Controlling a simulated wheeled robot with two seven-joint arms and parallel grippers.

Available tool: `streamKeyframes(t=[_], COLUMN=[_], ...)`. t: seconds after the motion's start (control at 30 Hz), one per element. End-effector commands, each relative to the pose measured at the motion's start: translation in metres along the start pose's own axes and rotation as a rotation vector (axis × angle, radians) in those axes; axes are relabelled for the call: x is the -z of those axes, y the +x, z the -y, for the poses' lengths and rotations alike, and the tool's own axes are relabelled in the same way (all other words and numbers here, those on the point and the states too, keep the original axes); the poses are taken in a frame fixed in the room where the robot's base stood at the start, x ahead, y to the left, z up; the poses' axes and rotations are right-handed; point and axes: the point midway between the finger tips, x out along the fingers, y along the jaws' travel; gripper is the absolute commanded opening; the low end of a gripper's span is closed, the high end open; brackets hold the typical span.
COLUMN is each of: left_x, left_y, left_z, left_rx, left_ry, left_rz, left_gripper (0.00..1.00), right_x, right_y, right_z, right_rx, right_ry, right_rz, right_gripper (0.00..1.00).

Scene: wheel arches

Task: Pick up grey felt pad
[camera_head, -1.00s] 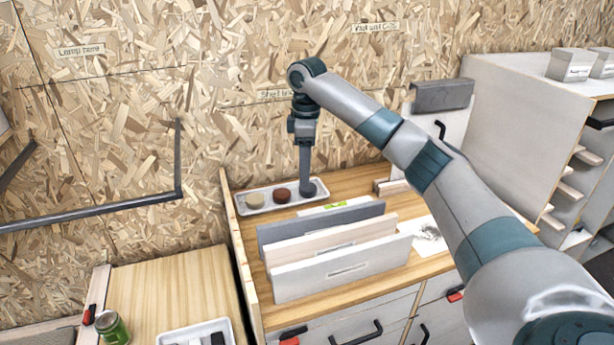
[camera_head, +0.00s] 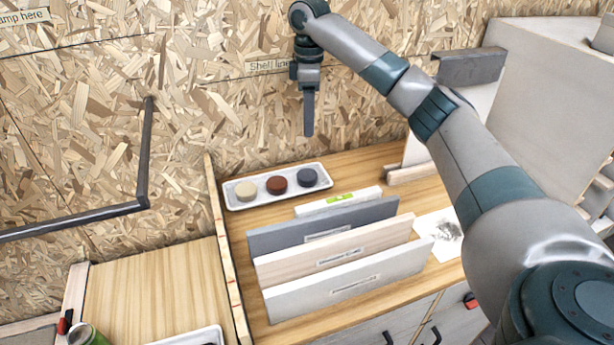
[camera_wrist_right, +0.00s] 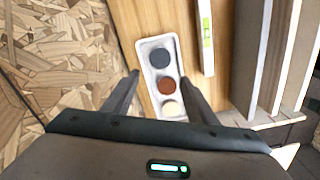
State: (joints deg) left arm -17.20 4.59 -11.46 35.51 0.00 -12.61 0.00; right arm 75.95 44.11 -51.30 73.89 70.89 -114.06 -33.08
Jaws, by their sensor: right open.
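The grey felt pad (camera_head: 307,177) is a dark grey disc at the right end of a white tray (camera_head: 238,205). In the right wrist view, the grey pad (camera_wrist_right: 160,58) is the farthest of three discs in a row. My right gripper (camera_head: 309,133) points down above and behind the tray in the head view, clear of the pad. In the right wrist view my right gripper (camera_wrist_right: 158,82) has its fingers spread wide with nothing held between them. My left gripper is out of view.
A brown disc (camera_head: 276,185) and a cream disc (camera_head: 246,191) share the tray. Upright boards, including a grey one (camera_head: 270,241), stand in front of it. A level with a green vial (camera_head: 341,197) lies between. The chipboard wall (camera_head: 200,100) rises close behind.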

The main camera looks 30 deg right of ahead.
Motion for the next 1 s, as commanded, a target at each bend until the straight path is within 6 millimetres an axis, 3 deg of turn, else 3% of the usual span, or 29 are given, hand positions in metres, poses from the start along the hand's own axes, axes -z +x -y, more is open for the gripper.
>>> streamKeyframes(t=[0.17,0.37,0.8,1.0], left_x=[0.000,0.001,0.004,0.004], left_y=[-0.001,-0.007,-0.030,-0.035], left_z=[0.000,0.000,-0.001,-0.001], left_rx=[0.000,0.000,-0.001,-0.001], left_ry=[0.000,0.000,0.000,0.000], left_rz=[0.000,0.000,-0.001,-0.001], left_gripper=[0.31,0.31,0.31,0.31], right_x=[0.000,-0.001,-0.001,0.000], right_y=[0.002,0.019,0.095,0.117], right_z=[0.000,0.000,0.001,0.000], right_rx=[0.000,0.002,0.002,0.001], right_ry=[0.001,0.001,0.001,0.001], right_rz=[0.001,0.003,0.002,0.000], right_gripper=[0.52,0.52,0.52,0.52])
